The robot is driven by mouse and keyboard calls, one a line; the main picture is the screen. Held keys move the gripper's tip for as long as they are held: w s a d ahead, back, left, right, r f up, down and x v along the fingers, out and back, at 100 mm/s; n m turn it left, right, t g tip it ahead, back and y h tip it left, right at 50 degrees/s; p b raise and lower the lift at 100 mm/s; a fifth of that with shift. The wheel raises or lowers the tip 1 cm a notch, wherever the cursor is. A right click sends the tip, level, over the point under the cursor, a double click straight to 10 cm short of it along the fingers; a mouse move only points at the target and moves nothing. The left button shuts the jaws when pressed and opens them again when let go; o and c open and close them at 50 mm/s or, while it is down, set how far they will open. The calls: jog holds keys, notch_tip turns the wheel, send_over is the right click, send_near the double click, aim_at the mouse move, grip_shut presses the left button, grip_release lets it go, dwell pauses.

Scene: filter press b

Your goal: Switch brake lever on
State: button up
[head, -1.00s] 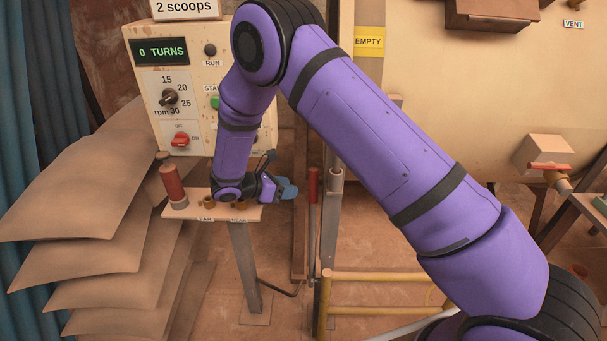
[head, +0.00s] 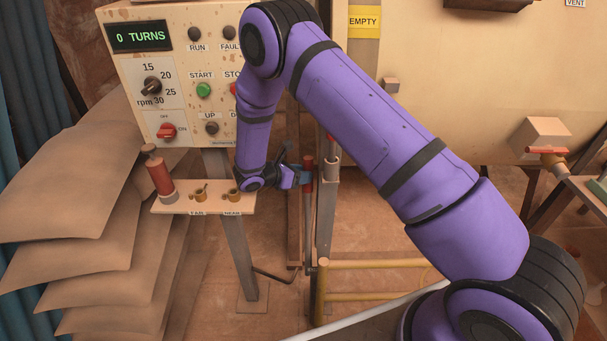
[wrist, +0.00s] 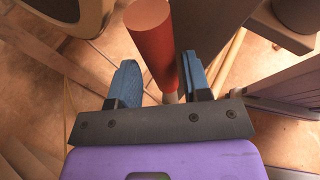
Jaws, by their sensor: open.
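The brake lever, an upright bar with a red grip (head: 308,172), stands beside a grey post to the right of the control panel. In the wrist view its red grip (wrist: 152,35) rises between my two blue fingers. My gripper (head: 301,174) is open at the red grip, with the lever's lower shaft showing below. In the wrist view my gripper (wrist: 160,80) has one finger on each side of the lever, with a gap visible on the left; contact on the right finger is unclear.
The control panel (head: 130,75) reads 0 TURNS. A small shelf (head: 180,206) holds a red-bodied tool (head: 160,176) and small brass cups just left of my wrist. A yellow rail (head: 375,264) runs low on the right. Stacked sacks (head: 65,200) fill the left.

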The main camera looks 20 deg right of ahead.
jog(key=shift+w+d+f, duration=0.1)
jog(key=shift+d+f, duration=0.1)
jog(key=shift+d, duration=0.25)
grip_shut()
jog(key=s+a+f+m+t+h, duration=0.1)
jog(key=s+a, duration=0.3)
jog(key=s, duration=0.8)
jog(key=s+a+f+m+t+h, duration=0.2)
jog(key=s+a+f+m, duration=0.1)
jog(key=s, duration=1)
jog(key=shift+a+f+m+h, duration=0.25)
jog(key=shift+a+m+h, duration=0.05)
jog(key=shift+a+m, duration=0.3)
jog(key=shift+s, duration=0.15)
grip_release()
